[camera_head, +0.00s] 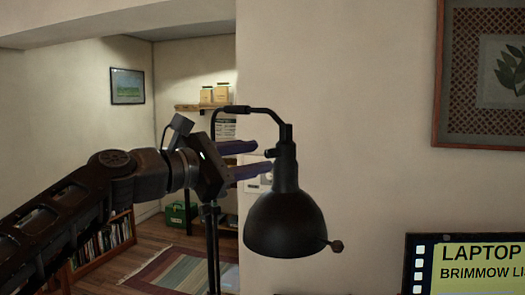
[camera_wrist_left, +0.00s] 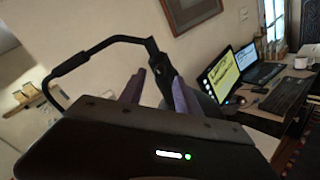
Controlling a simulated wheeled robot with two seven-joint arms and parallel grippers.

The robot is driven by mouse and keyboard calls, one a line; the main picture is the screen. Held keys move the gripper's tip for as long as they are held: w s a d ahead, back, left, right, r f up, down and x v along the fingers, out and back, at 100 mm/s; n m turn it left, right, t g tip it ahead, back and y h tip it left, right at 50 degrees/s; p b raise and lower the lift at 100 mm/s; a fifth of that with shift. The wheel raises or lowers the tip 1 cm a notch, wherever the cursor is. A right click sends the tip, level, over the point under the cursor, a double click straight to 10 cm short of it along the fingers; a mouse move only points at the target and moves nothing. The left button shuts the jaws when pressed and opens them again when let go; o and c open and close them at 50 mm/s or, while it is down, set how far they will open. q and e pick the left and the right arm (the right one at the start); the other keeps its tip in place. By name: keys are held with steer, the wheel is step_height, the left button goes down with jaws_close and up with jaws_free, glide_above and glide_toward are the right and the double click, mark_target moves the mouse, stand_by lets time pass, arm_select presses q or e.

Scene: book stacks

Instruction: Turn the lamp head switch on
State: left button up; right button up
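The black lamp head (camera_head: 287,224) hangs with its shade down from a bent black arm (camera_head: 262,111). A small round knob (camera_head: 336,246), apparently the switch, sticks out at the shade's lower right. My left gripper (camera_head: 258,158) is open, its two purple fingers one above the other, pointing right at the lamp's neck and left of it. Whether they touch the neck is unclear. In the left wrist view the fingers are apart, with the lamp neck (camera_wrist_left: 157,70) near their tips. The knob is not visible there. The bulb is hidden. My right gripper is out of view.
A monitor (camera_head: 470,262) stands at the lower right; the wrist view shows a laptop (camera_wrist_left: 262,66) and keyboard (camera_wrist_left: 286,95) on the desk. A framed picture (camera_head: 438,100) hangs on the wall. A low bookshelf (camera_head: 103,240) and a striped rug (camera_head: 180,270) lie farther back.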

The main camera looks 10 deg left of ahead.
mark_target(273, 153)
arm_select(q)
steer(key=shift+p+x, duration=0.3)
steer(key=shift+x, duration=1.1)
jaws_close()
